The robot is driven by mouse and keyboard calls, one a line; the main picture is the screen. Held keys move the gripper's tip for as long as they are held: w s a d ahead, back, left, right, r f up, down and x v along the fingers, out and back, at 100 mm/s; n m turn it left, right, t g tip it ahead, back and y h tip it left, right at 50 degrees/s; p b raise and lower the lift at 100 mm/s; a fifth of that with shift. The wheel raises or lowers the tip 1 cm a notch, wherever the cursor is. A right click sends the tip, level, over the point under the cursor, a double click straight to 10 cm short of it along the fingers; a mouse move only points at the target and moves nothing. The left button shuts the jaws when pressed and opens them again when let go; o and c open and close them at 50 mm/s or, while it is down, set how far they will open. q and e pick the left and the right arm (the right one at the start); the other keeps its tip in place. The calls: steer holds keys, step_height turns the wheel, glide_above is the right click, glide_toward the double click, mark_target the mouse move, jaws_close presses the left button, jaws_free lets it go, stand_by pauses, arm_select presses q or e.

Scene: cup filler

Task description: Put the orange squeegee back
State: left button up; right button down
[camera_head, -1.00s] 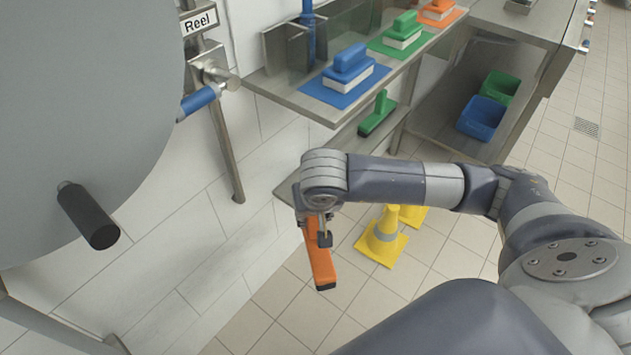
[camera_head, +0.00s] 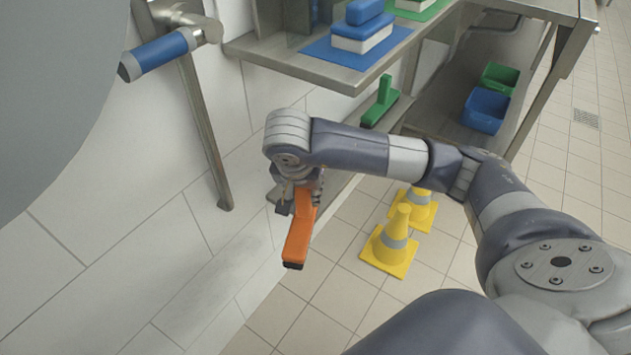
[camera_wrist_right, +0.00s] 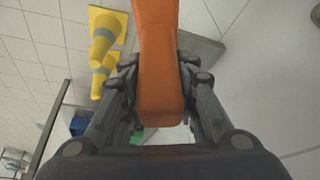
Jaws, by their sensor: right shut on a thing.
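The orange squeegee (camera_head: 299,230) hangs in my right gripper (camera_head: 296,196) in the head view, held well above the floor near the white wall. Its dark end points down toward the viewer. In the right wrist view the squeegee (camera_wrist_right: 160,70) runs between the fingers of the right gripper (camera_wrist_right: 161,85), which are shut on it. A green squeegee (camera_head: 381,103) stands on the lower shelf (camera_head: 345,180), beyond my right arm. Part of that shelf is hidden behind the arm. My left gripper is not in view.
Yellow cones (camera_head: 393,246) stand on the floor right of the squeegee. Blue (camera_head: 486,110) and green (camera_head: 500,78) bins sit at right. A blue-handled valve (camera_head: 158,54) juts out at upper left.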

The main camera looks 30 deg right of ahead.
steer(key=shift+w+d, duration=0.25)
steer(key=shift+w, duration=0.1)
steer(key=w+d, duration=0.4)
steer(key=shift+d+b, duration=0.15)
steer(key=shift+b, duration=0.25)
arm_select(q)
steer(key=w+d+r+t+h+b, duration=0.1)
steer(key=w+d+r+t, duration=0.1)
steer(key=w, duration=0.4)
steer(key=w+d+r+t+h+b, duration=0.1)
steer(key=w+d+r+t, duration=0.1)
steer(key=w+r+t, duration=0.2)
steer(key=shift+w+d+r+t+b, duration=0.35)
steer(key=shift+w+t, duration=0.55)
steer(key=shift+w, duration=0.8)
arm_select(e)
steer(key=w+d+f, duration=0.3)
steer(key=w+d, duration=0.4)
steer(key=w, duration=0.1)
steer(key=shift+w+d+f, duration=0.15)
steer(key=shift+d+f, duration=0.05)
steer(key=shift+d, duration=0.2)
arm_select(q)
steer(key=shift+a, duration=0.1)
arm_select(e)
steer(key=shift+f, duration=0.15)
